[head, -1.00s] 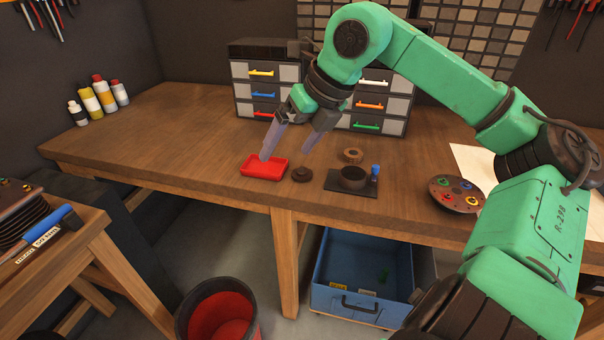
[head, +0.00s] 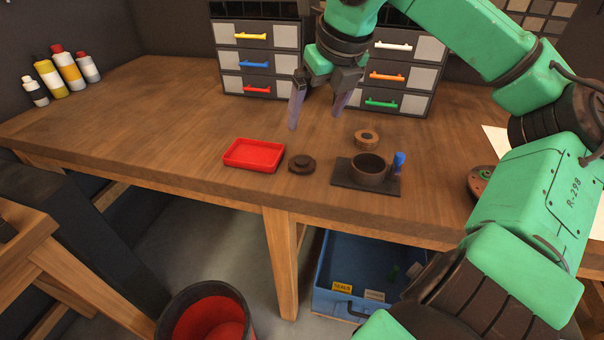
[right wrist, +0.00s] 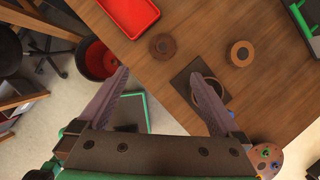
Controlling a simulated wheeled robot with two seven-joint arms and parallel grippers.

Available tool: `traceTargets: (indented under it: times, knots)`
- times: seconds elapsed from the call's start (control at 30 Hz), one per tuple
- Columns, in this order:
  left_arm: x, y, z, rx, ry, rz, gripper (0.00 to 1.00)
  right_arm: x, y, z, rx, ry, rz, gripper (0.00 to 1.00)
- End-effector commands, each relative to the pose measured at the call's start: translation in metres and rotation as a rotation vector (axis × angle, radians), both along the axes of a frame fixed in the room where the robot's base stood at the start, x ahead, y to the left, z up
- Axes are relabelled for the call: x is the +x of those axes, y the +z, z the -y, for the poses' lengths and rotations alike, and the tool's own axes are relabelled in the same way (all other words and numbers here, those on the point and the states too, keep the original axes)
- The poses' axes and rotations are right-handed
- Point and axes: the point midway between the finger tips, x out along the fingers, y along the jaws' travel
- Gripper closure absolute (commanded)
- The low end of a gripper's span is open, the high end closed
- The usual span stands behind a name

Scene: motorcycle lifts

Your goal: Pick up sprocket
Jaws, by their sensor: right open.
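Two small round brown parts lie on the wooden bench: a dark stepped disc (head: 302,163) right of the red tray, and a lighter ring (head: 366,139) behind the black plate. I cannot tell for sure which is the sprocket; neither shows clear teeth. Both also show in the right wrist view, the dark disc (right wrist: 162,46) and the ring (right wrist: 241,53), each with a central hole. My right gripper (head: 316,121) is open and empty, fingers pointing down above the bench. In the head view its fingertips appear above the dark disc, apart from it. My left gripper is not in view.
A red tray (head: 254,155) stands left of the disc. A black plate (head: 350,182) bears a dark cup (head: 369,168) and a blue-topped item (head: 399,160). Drawer units (head: 257,60) stand behind. A red-lined bin (head: 207,318) stands on the floor.

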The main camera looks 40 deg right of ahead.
Motion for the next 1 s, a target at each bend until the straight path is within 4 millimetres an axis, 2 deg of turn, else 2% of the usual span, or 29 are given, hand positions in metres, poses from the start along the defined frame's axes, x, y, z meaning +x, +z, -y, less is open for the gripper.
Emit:
traceTargets:
  times: [0.03,0.07,0.17,0.23,0.4,0.5,0.67,0.77,0.83,1.0]
  knots:
    - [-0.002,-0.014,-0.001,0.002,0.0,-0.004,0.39,0.0,-0.014,0.0,0.0,0.0,0.0,0.0]
    - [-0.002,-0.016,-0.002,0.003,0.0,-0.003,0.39,0.0,-0.016,0.0,0.0,0.0,0.0,0.0]
    - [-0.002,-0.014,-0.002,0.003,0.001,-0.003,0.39,0.003,-0.022,0.001,0.002,0.0,-0.004,0.0]
    - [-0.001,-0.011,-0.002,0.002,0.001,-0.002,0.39,0.008,-0.033,0.001,0.003,0.002,-0.004,0.0]
    - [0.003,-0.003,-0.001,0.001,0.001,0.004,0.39,0.025,-0.074,0.006,0.004,0.0,-0.006,0.0]
    - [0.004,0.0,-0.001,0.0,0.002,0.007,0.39,0.032,-0.091,0.007,0.002,-0.001,-0.004,0.0]
    - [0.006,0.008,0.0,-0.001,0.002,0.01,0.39,0.04,-0.109,0.011,0.003,-0.001,-0.006,0.0]
    - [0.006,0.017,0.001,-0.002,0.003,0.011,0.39,0.048,-0.126,0.017,0.001,-0.001,-0.008,0.0]
    - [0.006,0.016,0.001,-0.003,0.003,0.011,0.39,0.053,-0.139,0.017,-0.001,-0.001,-0.006,0.0]
    - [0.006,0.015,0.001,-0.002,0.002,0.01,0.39,0.057,-0.146,0.018,0.0,-0.001,0.0,0.0]
